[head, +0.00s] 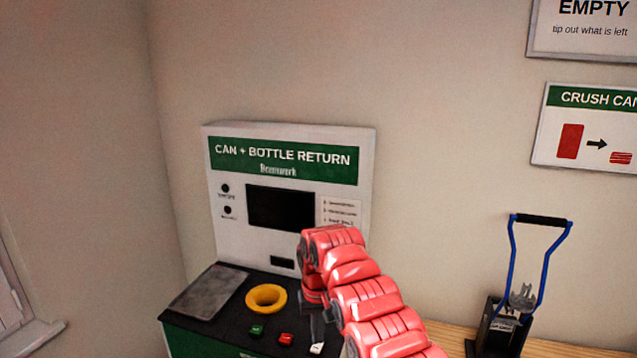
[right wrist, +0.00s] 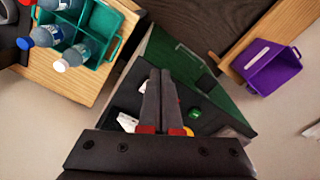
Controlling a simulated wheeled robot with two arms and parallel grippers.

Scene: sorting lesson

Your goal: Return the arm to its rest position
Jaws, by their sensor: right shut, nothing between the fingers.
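My right arm, red and segmented, comes in from the bottom right of the head view and bends down over the return machine's counter. My right gripper (head: 317,326) is partly hidden there and hangs near the counter's buttons. In the right wrist view its two dark fingers (right wrist: 160,76) lie together, shut and empty, over the green and black machine. Whether the fingers touch the counter cannot be told. My left gripper is in neither view.
The can and bottle return machine (head: 228,240) has a yellow ring (head: 266,298), a green button (head: 257,330) and a red button (head: 286,339). A blue-handled crusher (head: 544,270) stands right. The wrist view shows a teal crate (right wrist: 106,20) with bottles and a purple bin (right wrist: 272,70).

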